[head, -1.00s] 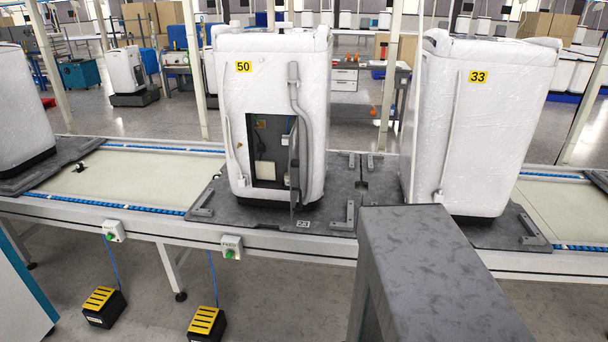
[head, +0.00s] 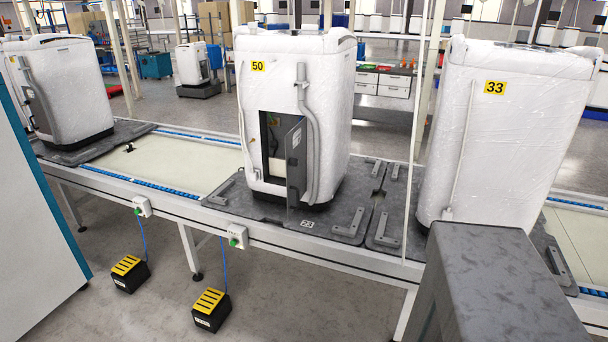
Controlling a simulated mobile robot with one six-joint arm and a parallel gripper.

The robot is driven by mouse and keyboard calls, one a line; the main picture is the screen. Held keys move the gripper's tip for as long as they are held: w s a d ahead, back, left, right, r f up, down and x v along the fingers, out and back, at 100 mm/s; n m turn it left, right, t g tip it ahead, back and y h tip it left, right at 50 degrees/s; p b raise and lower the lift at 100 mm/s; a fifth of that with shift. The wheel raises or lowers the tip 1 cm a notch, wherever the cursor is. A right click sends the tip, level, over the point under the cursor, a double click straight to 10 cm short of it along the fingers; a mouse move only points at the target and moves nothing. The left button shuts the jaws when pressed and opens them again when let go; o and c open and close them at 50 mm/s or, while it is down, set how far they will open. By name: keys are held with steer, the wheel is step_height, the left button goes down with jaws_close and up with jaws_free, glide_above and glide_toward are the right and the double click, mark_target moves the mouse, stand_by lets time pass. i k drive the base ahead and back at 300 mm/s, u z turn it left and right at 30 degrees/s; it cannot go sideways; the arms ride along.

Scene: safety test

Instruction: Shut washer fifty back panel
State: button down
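Washer fifty (head: 262,110) is a white, film-wrapped unit with a yellow 50 label, upright on a dark pallet (head: 320,226) on the conveyor. Its grey back panel (head: 297,160) stands open, hinged at the right side of a dark rectangular opening (head: 271,135). The panel's free edge sticks out toward me. A grey hose (head: 309,120) runs down the washer's back, right of the panel. My gripper is not in view.
Conveyor rail (head: 185,210) crosses in front. Yellow-topped foot pedals (head: 210,309) sit on the floor. A grey block (head: 500,290) fills the lower right.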

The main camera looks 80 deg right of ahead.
mark_target(295, 141)
steer(key=u, duration=0.25)
steer(key=k, duration=0.5)
steer(key=z, duration=2.6)
steer(key=i, duration=0.9)
steer(key=z, duration=0.05)
